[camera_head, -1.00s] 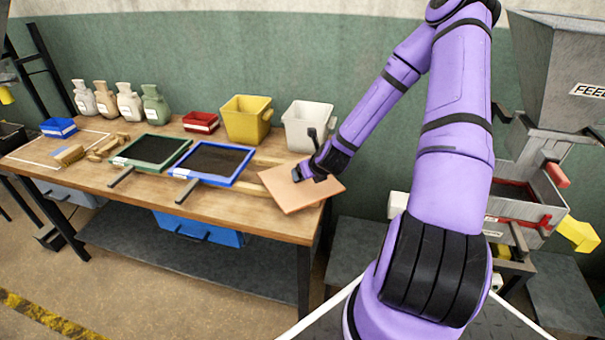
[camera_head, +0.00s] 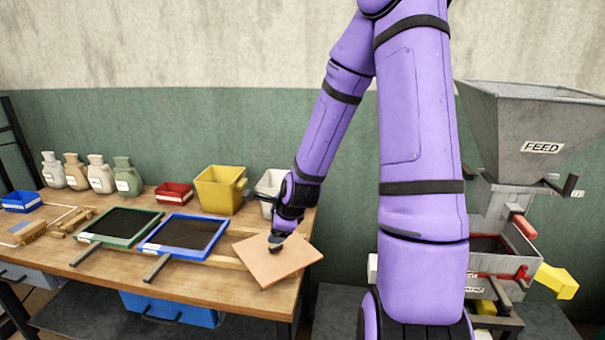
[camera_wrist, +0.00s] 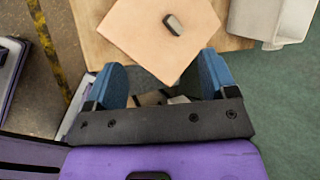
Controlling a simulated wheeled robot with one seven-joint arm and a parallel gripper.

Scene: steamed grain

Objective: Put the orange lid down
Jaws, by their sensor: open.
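The orange lid (camera_head: 262,265) is a flat, pale orange square plate. It lies at the right end of the wooden workbench, turned at an angle, and its right corner reaches the bench edge. A small dark and grey handle (camera_head: 276,242) stands on it. The lid also shows at the top of the wrist view (camera_wrist: 140,40), with its handle (camera_wrist: 173,25) beyond the fingers. My gripper (camera_wrist: 161,72) is open, its two blue fingers wide apart with nothing between them. In the head view my gripper (camera_head: 284,222) is just above the handle and appears clear of it.
Left of the lid lie a blue-framed sieve (camera_head: 185,233) and a green-framed sieve (camera_head: 120,225). A yellow bin (camera_head: 218,190), a white bin (camera_head: 270,183) and a red box (camera_head: 173,194) stand behind. A grey feed hopper (camera_head: 520,130) stands at the right.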

